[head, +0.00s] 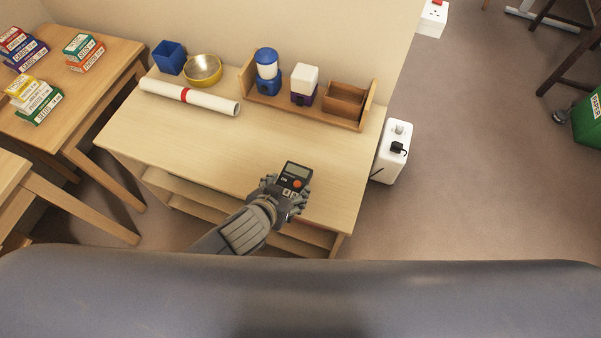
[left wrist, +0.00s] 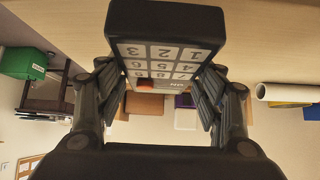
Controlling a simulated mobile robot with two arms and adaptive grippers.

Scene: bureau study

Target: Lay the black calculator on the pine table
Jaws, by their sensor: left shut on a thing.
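The black calculator (head: 296,171) has a grey screen and an orange-red button. My left gripper (head: 287,195) is shut on its lower part, near the front right of the pale pine table (head: 205,143). In the left wrist view the calculator (left wrist: 165,48) is between the two fingers of the left gripper (left wrist: 160,88), its number keys facing the camera. I cannot tell whether the calculator touches the tabletop. My right gripper is in neither view.
A white paper roll (head: 190,96), a blue box (head: 169,57), a yellow bowl (head: 203,69) and a wooden tray (head: 310,112) with containers stand along the table's back. The middle and front left are clear. A white unit (head: 391,157) stands right of the table.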

